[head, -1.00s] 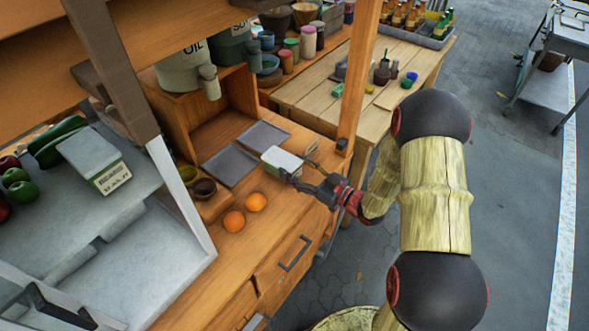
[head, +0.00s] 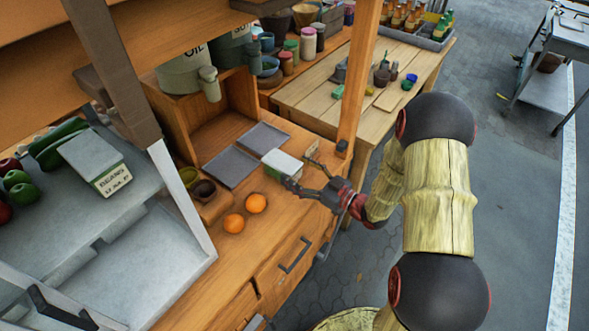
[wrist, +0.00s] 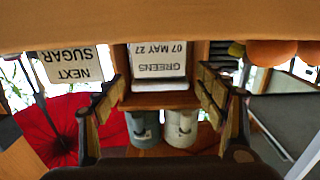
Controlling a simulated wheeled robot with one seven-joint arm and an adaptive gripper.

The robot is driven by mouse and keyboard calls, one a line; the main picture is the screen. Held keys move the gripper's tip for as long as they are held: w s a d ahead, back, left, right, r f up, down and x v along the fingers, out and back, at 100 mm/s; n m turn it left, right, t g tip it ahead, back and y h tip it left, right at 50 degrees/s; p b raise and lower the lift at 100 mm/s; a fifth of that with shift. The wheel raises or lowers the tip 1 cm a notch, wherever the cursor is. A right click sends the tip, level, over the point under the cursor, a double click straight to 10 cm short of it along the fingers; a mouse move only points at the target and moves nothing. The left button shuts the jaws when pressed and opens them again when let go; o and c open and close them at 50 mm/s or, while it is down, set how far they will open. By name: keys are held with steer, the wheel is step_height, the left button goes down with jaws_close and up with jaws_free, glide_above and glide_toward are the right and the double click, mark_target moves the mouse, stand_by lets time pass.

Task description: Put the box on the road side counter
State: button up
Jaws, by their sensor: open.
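A small white-topped box with green on its side (head: 283,161) is on the wooden counter (head: 285,215), by the right end of the grey trays. In the wrist view a box with an upside-down "GREENS 07 MAY 27" label (wrist: 160,62) shows between my fingers. My gripper (head: 300,172) is open, with its fingers around the near side of this box; it also shows in the wrist view (wrist: 163,88). I cannot tell whether the fingers touch the box. Another box labelled "BEANS" (head: 95,160) stands on the grey surface at the left.
Two flat grey trays (head: 230,167) lie left of the small box. Two oranges (head: 256,203) and small bowls (head: 203,190) are nearer. A wooden post (head: 357,80) rises just behind my gripper. A second wooden table (head: 330,85) with bottles and jars stands behind.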

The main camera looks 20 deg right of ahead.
steer(key=p+v, duration=0.2)
steer(key=v, duration=0.9)
steer(key=w+h, duration=0.1)
steer(key=w, duration=0.1)
steer(key=w+d+r+h, duration=0.1)
steer(key=w, duration=0.1)
steer(key=w+d+r+g+h, duration=0.1)
steer(key=w+h, duration=0.1)
steer(key=shift+d+r+n, duration=0.1)
steer(key=shift+d+n, duration=0.1)
steer(key=shift+n, duration=0.1)
steer(key=s+d+r+m+g+h, duration=0.2)
steer(key=r+h, duration=0.3)
steer(key=r, duration=0.3)
steer(key=s+d+r+m+g+h, duration=0.1)
steer(key=d+r+m+h, duration=0.2)
steer(key=r, duration=0.5)
steer(key=s+a+r+m+g, duration=0.1)
steer(key=s+a+r+g, duration=0.1)
steer(key=s+a, duration=0.5)
steer(key=s+a+r+m+g+y, duration=0.1)
steer(key=s+a, duration=0.7)
steer(key=s, duration=0.8)
steer(key=shift+r+m+g, duration=0.4)
steer(key=shift+r+g, duration=0.05)
steer(key=shift+g, duration=0.55)
